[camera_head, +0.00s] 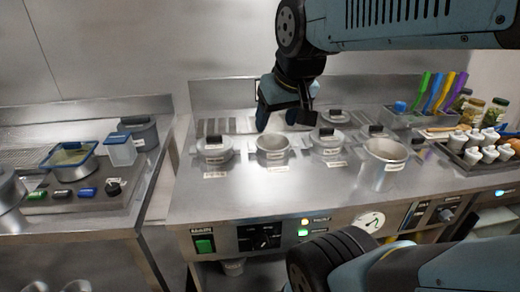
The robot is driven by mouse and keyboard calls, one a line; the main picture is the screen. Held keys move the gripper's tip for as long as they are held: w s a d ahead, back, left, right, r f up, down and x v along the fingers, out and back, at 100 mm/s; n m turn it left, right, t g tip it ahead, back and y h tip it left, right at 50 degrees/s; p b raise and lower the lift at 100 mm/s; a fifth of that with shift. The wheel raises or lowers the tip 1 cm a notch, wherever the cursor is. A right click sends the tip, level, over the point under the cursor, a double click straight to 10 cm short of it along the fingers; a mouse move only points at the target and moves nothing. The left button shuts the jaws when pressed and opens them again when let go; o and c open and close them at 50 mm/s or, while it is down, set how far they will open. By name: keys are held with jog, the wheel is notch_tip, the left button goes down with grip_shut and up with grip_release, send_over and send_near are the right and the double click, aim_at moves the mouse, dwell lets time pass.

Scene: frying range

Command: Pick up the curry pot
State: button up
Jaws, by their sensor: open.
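Several labelled metal pots stand on the steel range top (240,200); their labels are too small to read, so I cannot tell which one is the curry pot. There is a lidded pot at the left (214,156), an open pot in the middle (272,158), a lidded pot right of it (328,149) and a taller open pot (383,172) at the front right. My gripper (287,115) is open and points down, above and behind the middle open pot. It looks empty and apart from the pots.
A left counter (150,180) holds a blue-rimmed container (70,158), a clear box (120,150) and a dark-lidded pot (140,135). At the right are coloured utensils (440,90), jars (472,112) and a tray of white bottles (475,145). The range's front centre is clear.

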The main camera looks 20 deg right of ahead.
jog(key=w+d+f+m, duration=0.25)
jog(key=w+d, duration=0.45)
jog(key=w, duration=0.5)
jog(key=g+h, duration=0.1)
send_near(290, 140)
jog(key=shift+m, duration=0.25)
jog(key=shift+x, duration=4.7)
jog(key=shift+w, duration=0.1)
jog(key=shift+c, duration=0.4)
jog(key=shift+r, duration=0.2)
grip_shut()
